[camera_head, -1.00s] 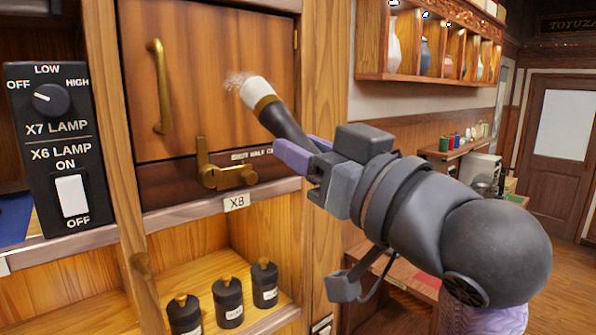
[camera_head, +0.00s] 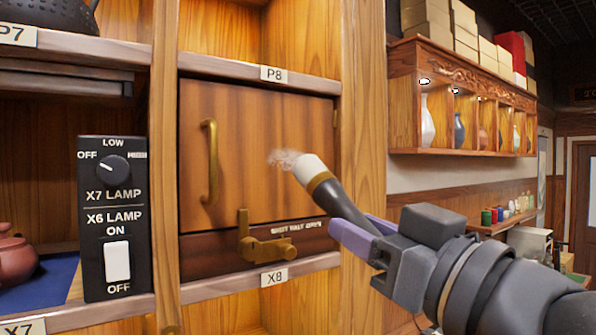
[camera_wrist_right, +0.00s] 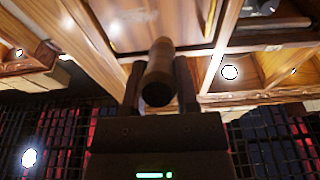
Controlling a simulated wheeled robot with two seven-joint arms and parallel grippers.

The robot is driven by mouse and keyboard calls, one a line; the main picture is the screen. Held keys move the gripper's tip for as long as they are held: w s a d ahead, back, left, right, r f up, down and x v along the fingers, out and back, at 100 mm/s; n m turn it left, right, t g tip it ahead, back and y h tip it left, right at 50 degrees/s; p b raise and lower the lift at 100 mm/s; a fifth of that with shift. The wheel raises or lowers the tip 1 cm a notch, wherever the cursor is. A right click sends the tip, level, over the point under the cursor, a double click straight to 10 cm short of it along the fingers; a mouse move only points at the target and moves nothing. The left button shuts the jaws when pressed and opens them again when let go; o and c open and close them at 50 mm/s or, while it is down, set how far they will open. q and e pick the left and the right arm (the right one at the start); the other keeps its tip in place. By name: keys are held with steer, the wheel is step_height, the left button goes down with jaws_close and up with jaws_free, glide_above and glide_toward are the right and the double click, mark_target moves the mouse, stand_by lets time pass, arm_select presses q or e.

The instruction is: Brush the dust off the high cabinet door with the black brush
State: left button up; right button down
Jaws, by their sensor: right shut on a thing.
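The wooden cabinet door (camera_head: 255,120) is closed, with a brass vertical handle (camera_head: 210,160) on its left side. A pale whitish dust patch (camera_head: 285,158) shows on the door right by the brush tip. My right gripper (camera_head: 362,232) is shut on the black brush (camera_head: 338,198), which has a brown band and white bristles pointing up and left at the door. I cannot tell whether the bristles touch the door. In the right wrist view the brush handle (camera_wrist_right: 158,85) is between the two fingers. My left gripper is not in view.
A brass latch (camera_head: 265,248) sits below the door, above a shelf edge labelled X8. A black lamp switch panel (camera_head: 112,215) stands to the left. A wooden post (camera_head: 360,90) borders the door on the right. A wall shelf with vases (camera_head: 460,110) is further right.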

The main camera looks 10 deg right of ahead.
steer(key=shift+w, duration=0.1)
steer(key=p+x, duration=0.2)
steer(key=x, duration=0.5)
steer(key=shift+w+a+f, duration=0.2)
steer(key=shift+w+f, duration=0.05)
steer(key=shift+w, duration=0.2)
steer(key=shift+w+a+p, duration=0.15)
steer(key=shift+w+p, duration=0.15)
steer(key=shift+w, duration=0.15)
steer(key=shift+w+d+p, duration=0.75)
steer(key=shift+w+d, duration=1)
steer(key=shift+d, duration=3.05)
steer(key=s+a+p, duration=0.1)
steer(key=s+a, duration=0.2)
steer(key=a, duration=0.6)
steer(key=shift+s+a, duration=0.25)
steer(key=shift+a, duration=0.1)
